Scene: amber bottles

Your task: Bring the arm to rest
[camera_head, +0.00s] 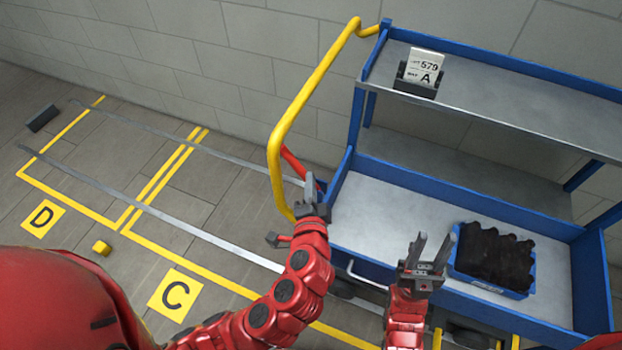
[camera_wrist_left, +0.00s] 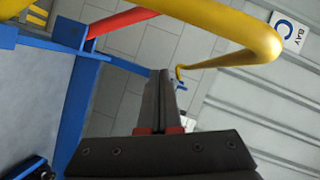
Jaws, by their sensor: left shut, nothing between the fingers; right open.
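My left gripper (camera_head: 309,188) is shut and empty. In the head view it is beside the cart's yellow handle (camera_head: 276,150), near the left end of the blue cart (camera_head: 345,165). In the left wrist view its closed fingers (camera_wrist_left: 160,95) point toward the floor, with the yellow handle (camera_wrist_left: 230,30) crossing above them. I cannot tell whether they touch the handle. My right gripper (camera_head: 427,252) is open and empty, with its fingers pointing up, in front of the cart's lower shelf and left of a blue crate (camera_head: 490,285).
The crate holds several dark bottles (camera_head: 495,257). A card holder marked A (camera_head: 420,72) stands on the upper shelf (camera_head: 500,90). A red bar (camera_head: 293,162) is close to my left gripper. Floor bays marked C (camera_head: 175,294) and D (camera_head: 43,217) lie left, with a small yellow block (camera_head: 102,248).

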